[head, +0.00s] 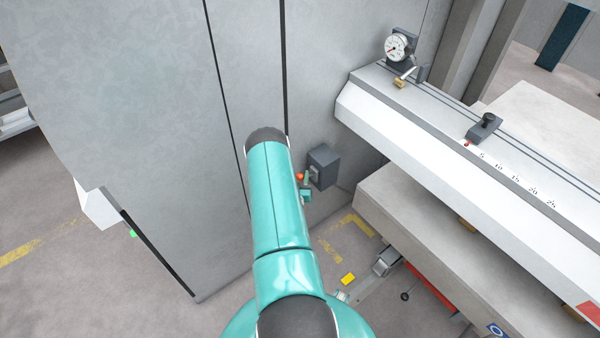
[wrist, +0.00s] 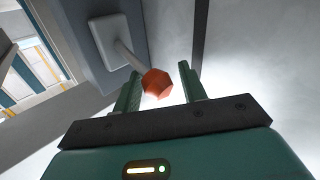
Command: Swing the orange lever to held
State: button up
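The orange lever has an orange faceted knob (wrist: 157,84) on a grey rod (wrist: 126,53) that comes out of a light plate on a dark grey box. In the wrist view the knob lies between the two green fingers of my gripper (wrist: 158,88), which stand apart with gaps beside it. The gripper is open and does not appear to grip the knob. In the head view the orange knob (head: 299,176) shows small beside the dark box (head: 322,167), with my gripper (head: 306,186) right by it, partly hidden behind my teal arm.
The box is fixed to the tall grey machine panel (head: 170,110). To the right a white beam (head: 450,140) with a dial gauge (head: 397,46) and a scale juts out above a lower table (head: 400,205). A yellow block (head: 348,279) lies low near the floor.

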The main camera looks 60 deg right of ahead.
jog(key=shift+x, duration=1.1)
jog(key=shift+s+a+r, duration=0.1)
jog(key=shift+s+r, duration=0.2)
jog(key=shift+s, duration=0.05)
jog(key=shift+c, duration=0.2)
jog(key=shift+w+f, duration=0.15)
jog(key=c, duration=0.4)
grip_shut()
